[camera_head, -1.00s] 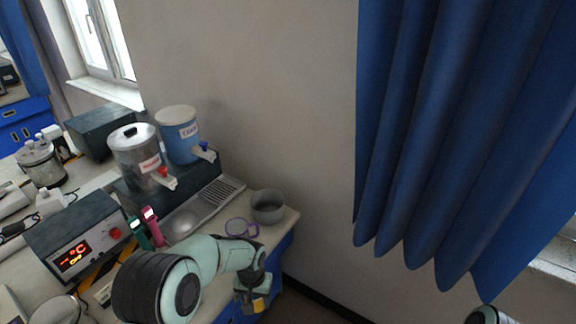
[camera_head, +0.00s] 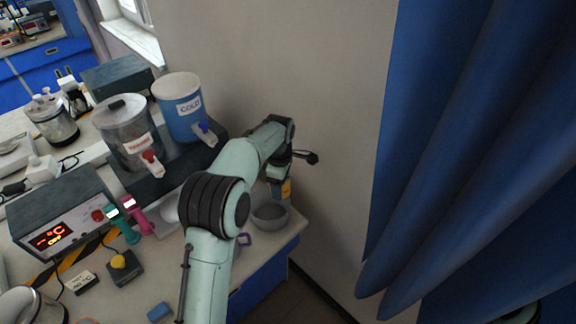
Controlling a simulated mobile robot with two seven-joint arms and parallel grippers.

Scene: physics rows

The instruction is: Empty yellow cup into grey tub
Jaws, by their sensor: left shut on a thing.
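My left arm reaches in from the bottom. Its gripper (camera_head: 279,180) is above the back of the grey tub (camera_head: 268,217), near the wall, and is shut on the yellow cup. Only a small yellow patch of the cup (camera_head: 286,188) shows beside the fingers. I cannot tell how far the cup is tilted or what is in it. The grey tub stands upright near the right end of the bench, and its inside looks empty where I can see it. My right gripper is not in view.
The WARM (camera_head: 130,135) and COLD (camera_head: 180,107) dispensers are to the left. A control box (camera_head: 60,212) sits at the front left. Blue curtains (camera_head: 480,150) hang at right.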

